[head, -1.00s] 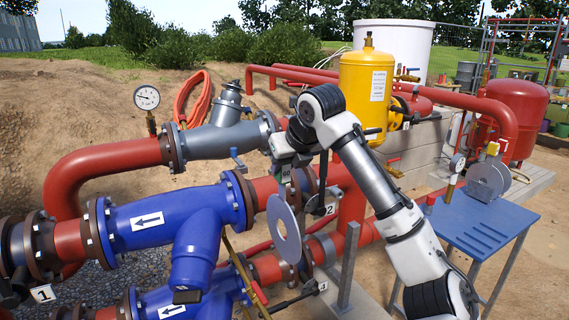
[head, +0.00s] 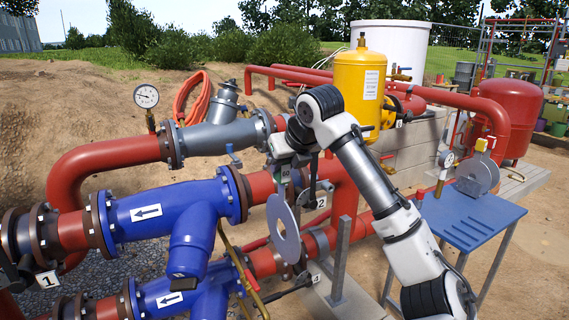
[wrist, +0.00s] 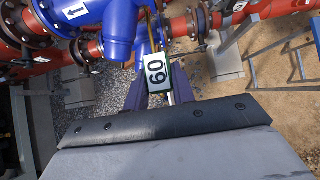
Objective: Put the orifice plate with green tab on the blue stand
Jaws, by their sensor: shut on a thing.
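My gripper (head: 286,163) is shut on the tab of an orifice plate. The tab (wrist: 158,73) is green-edged with a white face marked 60, and sits between the fingers (wrist: 160,92) in the wrist view. The grey disc (head: 283,230) with a centre hole hangs below the gripper in the head view, in front of the pipes. The blue stand (head: 462,226) is at the right, well apart from the held plate. Another grey plate (head: 478,175) with a yellow tab (head: 486,144) stands upright at the stand's back edge.
Blue (head: 165,218) and red pipes with flanges lie left of and behind the held plate. A grey metal post (head: 341,258) rises between the plate and the stand. The stand's front top is clear.

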